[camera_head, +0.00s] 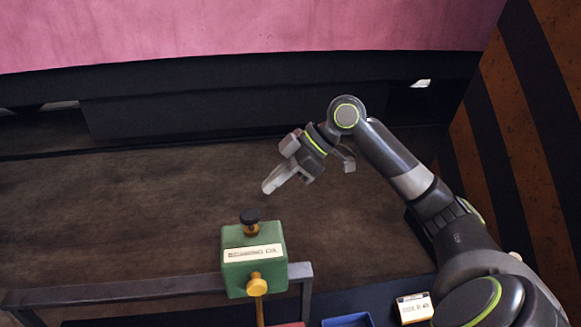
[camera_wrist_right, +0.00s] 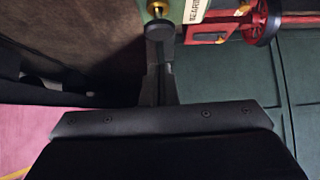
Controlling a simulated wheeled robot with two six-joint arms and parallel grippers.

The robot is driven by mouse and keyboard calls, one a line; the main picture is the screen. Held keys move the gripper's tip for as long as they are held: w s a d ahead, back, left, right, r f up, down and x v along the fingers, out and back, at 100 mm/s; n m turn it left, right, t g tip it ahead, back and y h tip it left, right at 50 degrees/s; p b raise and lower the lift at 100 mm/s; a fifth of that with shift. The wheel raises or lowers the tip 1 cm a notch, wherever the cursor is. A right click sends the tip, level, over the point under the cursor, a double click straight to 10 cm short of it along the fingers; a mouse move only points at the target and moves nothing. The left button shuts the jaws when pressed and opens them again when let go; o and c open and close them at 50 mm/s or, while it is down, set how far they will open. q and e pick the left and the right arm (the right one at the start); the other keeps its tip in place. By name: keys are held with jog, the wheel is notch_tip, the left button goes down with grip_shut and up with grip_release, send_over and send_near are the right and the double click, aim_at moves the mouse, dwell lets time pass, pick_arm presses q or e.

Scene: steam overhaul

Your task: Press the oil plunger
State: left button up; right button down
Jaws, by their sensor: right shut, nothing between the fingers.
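The oil box (camera_head: 240,270) is a green block with a white label on the rail at the lower middle of the head view. Its plunger (camera_head: 250,216) has a black round knob on a short brass stem on top. My right gripper (camera_head: 268,188) is shut and empty, its fingertips above and slightly right of the knob in the head view, apart from it. In the right wrist view the black plunger knob (camera_wrist_right: 160,31) shows at the tip of my right gripper's fingers (camera_wrist_right: 158,70); I cannot tell the exact gap there. My left gripper is not in view.
A yellow knob (camera_head: 257,286) sits on the box's front. A grey metal rail (camera_head: 130,292) runs beside it. A blue tray (camera_head: 347,321) and a white labelled box (camera_head: 414,307) lie at the lower right. A red part with a wheel (camera_wrist_right: 262,22) shows in the wrist view.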

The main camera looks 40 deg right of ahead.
jog(key=b+v, duration=0.1)
jog(key=v, duration=0.3)
jog(key=shift+s+d+r, duration=0.15)
jog(key=shift+d+r, duration=0.1)
jog(key=shift+r, duration=0.05)
jog(key=shift+r, duration=0.1)
dwell(0.7)
